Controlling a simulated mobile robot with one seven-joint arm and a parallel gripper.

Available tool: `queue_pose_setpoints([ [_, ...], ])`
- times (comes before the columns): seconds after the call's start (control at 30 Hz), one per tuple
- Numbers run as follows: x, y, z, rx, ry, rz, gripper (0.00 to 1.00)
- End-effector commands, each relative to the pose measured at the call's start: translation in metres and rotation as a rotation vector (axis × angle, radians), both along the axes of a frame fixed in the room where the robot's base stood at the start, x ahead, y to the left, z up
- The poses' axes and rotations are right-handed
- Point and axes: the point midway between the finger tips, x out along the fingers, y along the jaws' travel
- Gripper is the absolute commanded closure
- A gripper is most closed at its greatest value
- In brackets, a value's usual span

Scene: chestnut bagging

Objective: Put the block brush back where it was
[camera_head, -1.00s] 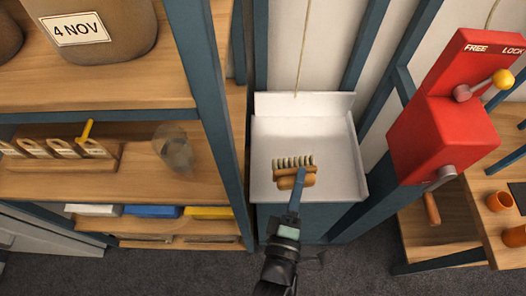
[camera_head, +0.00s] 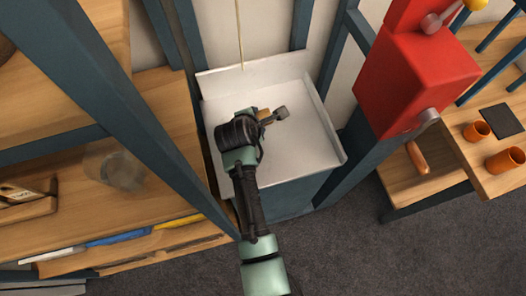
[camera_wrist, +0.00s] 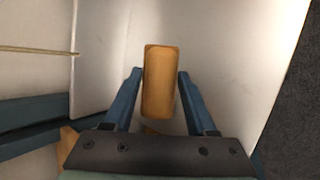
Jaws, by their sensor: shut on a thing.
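The block brush shows in the wrist view as a tan wooden block (camera_wrist: 161,82) between the two blue fingers of my gripper (camera_wrist: 160,74). My gripper is shut on it. In the head view my gripper (camera_head: 272,116) is over the white tray (camera_head: 305,150), and only a small piece of the brush's wood (camera_head: 263,114) shows past my wrist. The bristles are hidden in both current views. I cannot tell whether the brush touches the tray.
A wooden shelf (camera_head: 165,150) with a blue-grey post (camera_head: 125,110) stands left of the tray. A red machine (camera_head: 410,85) with a crank stands to the right. Orange cups (camera_head: 477,131) sit on a wooden table at the right. The tray around my gripper looks clear.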

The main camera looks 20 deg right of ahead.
Motion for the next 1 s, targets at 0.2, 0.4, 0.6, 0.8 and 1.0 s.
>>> queue_pose_setpoints([
  [0.2, -0.003, -0.012, 0.001, -0.037, 0.319, -0.059, 0.88],
  [0.4, -0.021, -0.012, 0.02, -0.045, 0.503, -0.104, 0.88],
  [0.6, -0.03, -0.009, 0.021, -0.044, 0.564, -0.12, 0.88],
  [0.8, -0.031, -0.009, -0.015, -0.043, 0.568, -0.122, 0.88],
  [1.0, -0.031, -0.009, -0.035, -0.043, 0.565, -0.122, 0.88],
])
